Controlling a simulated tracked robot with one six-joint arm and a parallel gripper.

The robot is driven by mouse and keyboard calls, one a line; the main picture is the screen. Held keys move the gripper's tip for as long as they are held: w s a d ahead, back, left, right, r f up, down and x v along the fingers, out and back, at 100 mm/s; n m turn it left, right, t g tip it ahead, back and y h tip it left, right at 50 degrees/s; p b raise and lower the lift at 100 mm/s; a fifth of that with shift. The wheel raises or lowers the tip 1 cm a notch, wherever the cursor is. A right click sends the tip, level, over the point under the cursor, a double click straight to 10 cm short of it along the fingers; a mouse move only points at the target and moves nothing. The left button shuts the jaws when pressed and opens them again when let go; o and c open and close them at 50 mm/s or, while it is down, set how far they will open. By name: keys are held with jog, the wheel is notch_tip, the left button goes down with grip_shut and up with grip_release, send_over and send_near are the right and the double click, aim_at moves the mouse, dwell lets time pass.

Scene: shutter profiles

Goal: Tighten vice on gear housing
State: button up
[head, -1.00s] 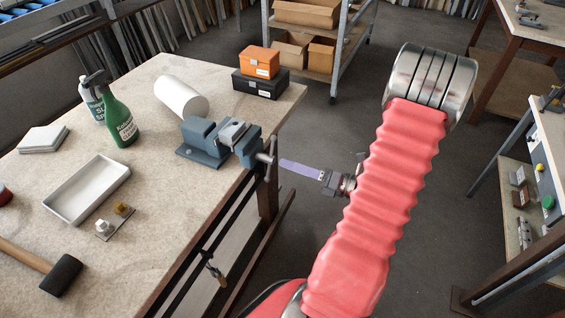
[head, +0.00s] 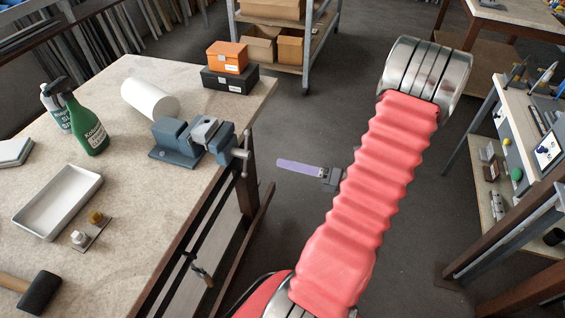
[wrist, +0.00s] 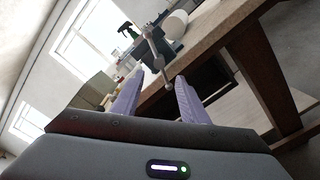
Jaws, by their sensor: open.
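The blue-grey vice (head: 195,139) is mounted at the right edge of the workbench. A grey block, apparently the gear housing (head: 204,130), sits between its jaws. The vice's handle bar (head: 246,154) hangs off its front, past the bench edge. In the wrist view the handle bar (wrist: 158,62) stands ahead, between the lines of my two fingers. My gripper (head: 280,162) is open, with purple fingers, to the right of the handle and apart from it in the head view. Both fingers of my gripper (wrist: 150,88) show in the wrist view, with nothing held.
The workbench (head: 150,215) carries a white tray (head: 60,200), a green spray bottle (head: 88,125), a white roll (head: 150,100), a mallet (head: 38,294) and orange and black boxes (head: 228,57). A shelf rack (head: 308,50) stands behind. Floor between the benches is clear.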

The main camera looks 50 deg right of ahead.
jog(key=w+a+r+n+g+y, duration=0.1)
jog(key=a+r+n+g, duration=0.2)
jog(key=a+n+g, duration=0.65)
jog(key=w+a+r+n+g+y, duration=0.1)
jog(key=a+r+n+g, duration=0.3)
jog(key=a+n, duration=0.9)
jog(key=s+a+r+n+t+h, duration=0.2)
jog(key=a+r+n+h, duration=0.6)
jog(key=n, duration=1.1)
jog(key=shift+a+r, duration=0.35)
jog(key=shift+r, duration=0.6)
jog(key=shift+s+n, duration=0.1)
jog(key=shift+n, duration=0.15)
jog(key=shift+c, duration=1.1)
